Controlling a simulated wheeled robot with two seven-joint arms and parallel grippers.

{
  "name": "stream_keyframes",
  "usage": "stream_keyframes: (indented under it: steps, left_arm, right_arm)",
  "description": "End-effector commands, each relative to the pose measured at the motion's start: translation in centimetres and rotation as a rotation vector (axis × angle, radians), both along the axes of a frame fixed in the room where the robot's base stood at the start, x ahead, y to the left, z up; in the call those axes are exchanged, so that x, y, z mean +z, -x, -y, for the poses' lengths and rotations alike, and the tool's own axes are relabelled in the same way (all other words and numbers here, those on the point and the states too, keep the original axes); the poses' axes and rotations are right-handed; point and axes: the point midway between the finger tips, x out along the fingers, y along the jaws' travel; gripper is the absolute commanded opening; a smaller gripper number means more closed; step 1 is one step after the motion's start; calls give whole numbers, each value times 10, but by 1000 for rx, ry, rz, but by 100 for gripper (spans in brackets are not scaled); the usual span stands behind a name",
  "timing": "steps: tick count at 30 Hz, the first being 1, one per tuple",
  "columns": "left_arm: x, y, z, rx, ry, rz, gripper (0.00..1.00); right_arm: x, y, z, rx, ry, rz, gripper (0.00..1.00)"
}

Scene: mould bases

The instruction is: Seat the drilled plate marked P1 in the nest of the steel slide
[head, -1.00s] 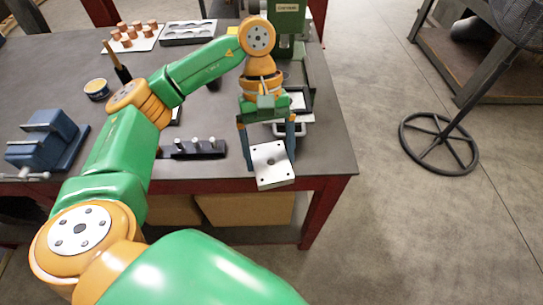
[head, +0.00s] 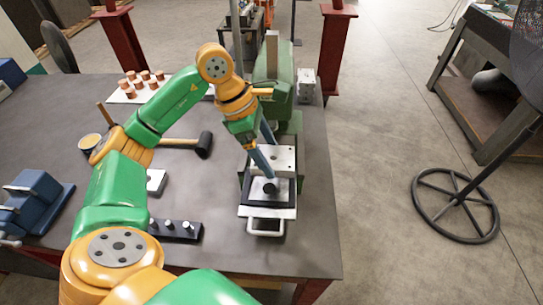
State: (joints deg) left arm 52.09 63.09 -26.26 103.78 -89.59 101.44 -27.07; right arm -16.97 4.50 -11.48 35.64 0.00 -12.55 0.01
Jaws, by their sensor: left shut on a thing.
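The drilled plate (head: 285,158) is a pale metal plate with small dark holes; no P1 mark can be read. My left gripper (head: 268,152) is shut on it, with one blue finger across its near left side. The plate is above the back part of the steel slide (head: 258,211), which has a pale top, dark sides and a white pull handle (head: 265,232) at its front. A dark round spot shows on the slide below the finger. The nest is partly hidden, and I cannot tell whether the plate touches the slide. My right gripper is out of view.
A green press (head: 275,75) stands right behind the slide. A black-headed mallet (head: 203,145), a dark block with pale pins (head: 177,229) and a blue vise (head: 35,200) lie to the left. Copper pieces sit on a white sheet at the back left. The table's right edge is close.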

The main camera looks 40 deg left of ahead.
Motion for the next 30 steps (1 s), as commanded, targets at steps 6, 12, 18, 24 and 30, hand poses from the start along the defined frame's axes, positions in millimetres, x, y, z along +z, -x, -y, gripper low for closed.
stream_keyframes:
  steps: [6,12,18,24,30]
  left_arm:
    - [-19,0,0,-1,1,1,3]
    - [-46,1,0,-2,1,2,3]
    - [-62,1,1,-3,2,1,3]
    - [-61,1,1,-3,1,1,3]
    - [-61,1,0,-3,1,1,3]
  right_arm:
    - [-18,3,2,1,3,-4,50]
    - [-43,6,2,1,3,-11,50]
    - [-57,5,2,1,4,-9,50]
    - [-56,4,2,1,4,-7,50]
    - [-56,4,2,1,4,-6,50]
